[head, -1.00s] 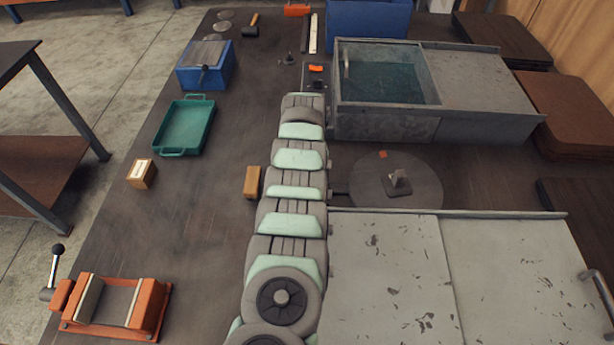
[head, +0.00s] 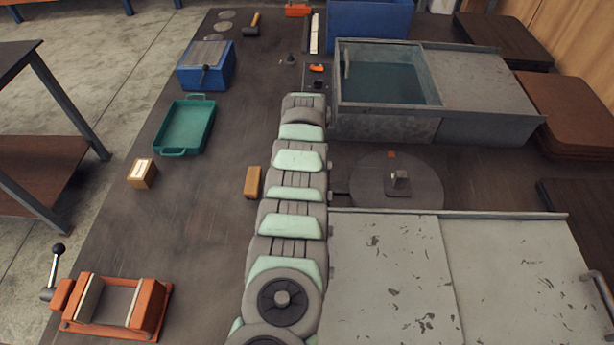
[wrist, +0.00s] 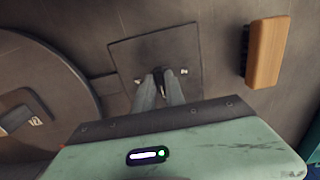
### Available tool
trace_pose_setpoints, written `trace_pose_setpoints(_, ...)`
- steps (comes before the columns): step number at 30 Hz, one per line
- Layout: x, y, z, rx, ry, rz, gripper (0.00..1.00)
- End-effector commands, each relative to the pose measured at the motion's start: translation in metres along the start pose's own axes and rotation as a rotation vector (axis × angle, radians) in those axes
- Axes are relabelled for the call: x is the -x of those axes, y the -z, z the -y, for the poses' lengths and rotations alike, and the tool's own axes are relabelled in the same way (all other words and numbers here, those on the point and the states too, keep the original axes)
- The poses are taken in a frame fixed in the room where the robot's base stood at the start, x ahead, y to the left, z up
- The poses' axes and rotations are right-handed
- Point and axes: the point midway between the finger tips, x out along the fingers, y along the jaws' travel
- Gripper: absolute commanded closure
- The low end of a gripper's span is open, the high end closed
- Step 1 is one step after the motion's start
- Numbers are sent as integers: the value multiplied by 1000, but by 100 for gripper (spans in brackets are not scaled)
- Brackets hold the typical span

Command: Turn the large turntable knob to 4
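The large turntable (head: 368,192) is a round grey disc to the right of my arm, with a small metal bracket (head: 400,182) and a red mark (head: 391,154) on it. In the wrist view the turntable (wrist: 40,80) is at the left, with a white label reading like digits. A square dark plate (wrist: 125,52) lies beside it, and a short bar links the two. The small dark knob (wrist: 158,72) is on this plate, mostly hidden by my fingers. My gripper (wrist: 160,82) has its two fingers close together around the knob. My arm hides the gripper in the head view.
A green tray (head: 185,126) and an orange vise (head: 112,305) are at the left.

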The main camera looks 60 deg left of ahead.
Motion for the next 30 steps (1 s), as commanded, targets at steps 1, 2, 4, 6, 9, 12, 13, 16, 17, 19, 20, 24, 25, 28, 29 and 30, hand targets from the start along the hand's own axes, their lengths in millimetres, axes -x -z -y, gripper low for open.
trace_pose_setpoints(1,0,0,0,0,0,0,80)
trace_pose_setpoints(2,0,0,0,0,0,0,78)
trace_pose_setpoints(4,0,0,0,0,0,0,72)
trace_pose_setpoints(6,0,0,0,0,0,0,66)
trace_pose_setpoints(9,0,0,0,1,0,0,65)
trace_pose_setpoints(12,0,0,0,1,0,0,65)
trace_pose_setpoints(13,0,0,0,1,0,0,65)
trace_pose_setpoints(16,5,0,-1,0,0,-1,65)
trace_pose_setpoints(17,9,0,-1,0,0,-2,65)
trace_pose_setpoints(19,19,1,0,1,0,-2,65)
trace_pose_setpoints(20,25,0,-1,0,0,-2,65)
trace_pose_setpoints(24,54,2,-1,-1,0,-6,65)
trace_pose_setpoints(25,60,1,-1,-1,0,-4,65)
trace_pose_setpoints(28,78,0,0,0,0,-2,65)
trace_pose_setpoints(29,83,1,0,1,0,-3,65)
trace_pose_setpoints(30,89,1,0,1,0,-4,65)
